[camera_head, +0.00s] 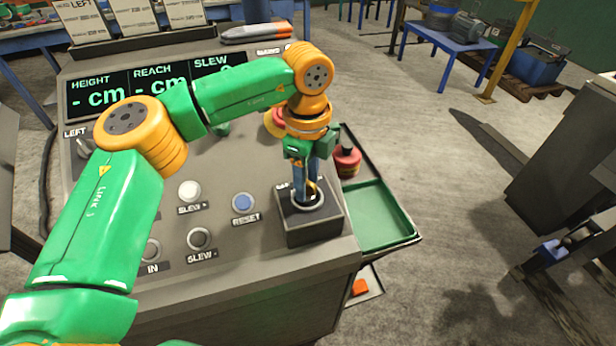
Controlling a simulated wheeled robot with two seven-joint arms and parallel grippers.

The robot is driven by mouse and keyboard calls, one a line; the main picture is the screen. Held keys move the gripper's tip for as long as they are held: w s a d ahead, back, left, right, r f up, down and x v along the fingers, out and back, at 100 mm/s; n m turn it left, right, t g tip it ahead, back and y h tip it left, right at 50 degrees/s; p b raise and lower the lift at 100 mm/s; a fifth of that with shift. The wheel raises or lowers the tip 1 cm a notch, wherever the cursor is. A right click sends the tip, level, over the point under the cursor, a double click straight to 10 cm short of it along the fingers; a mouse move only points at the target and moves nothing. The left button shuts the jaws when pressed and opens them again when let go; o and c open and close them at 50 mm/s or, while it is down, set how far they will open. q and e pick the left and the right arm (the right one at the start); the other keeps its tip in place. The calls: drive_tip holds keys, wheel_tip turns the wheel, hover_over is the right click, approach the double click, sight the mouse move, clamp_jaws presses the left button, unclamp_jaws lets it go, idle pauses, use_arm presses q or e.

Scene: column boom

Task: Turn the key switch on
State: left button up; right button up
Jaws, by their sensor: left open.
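The key switch (312,226) is a dark raised box at the front right corner of the control panel, with a light round ring on its top. My left gripper (308,184) points down at the ring from directly above, jaws open around or close beside a small yellowish part that looks like the key. The fingers hide most of the key, so I cannot tell its angle or whether they touch it. My right gripper does not show.
The panel (225,270) carries a blue reset button (243,203), a white slew button (189,191) and a display (155,85). My left arm covers the panel's middle.

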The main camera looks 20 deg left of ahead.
use_arm(q)
drive_tip(key=shift+f, duration=0.25)
drive_tip(key=shift+s+r, duration=0.1)
drive_tip(key=shift+s, duration=0.05)
drive_tip(key=c, duration=0.3)
clamp_jaws()
drive_tip(key=shift+m+b, duration=0.3)
drive_tip(key=shift+m, duration=1.2)
drive_tip(key=shift+m+b, duration=0.4)
drive_tip(key=shift+m, duration=6.2)
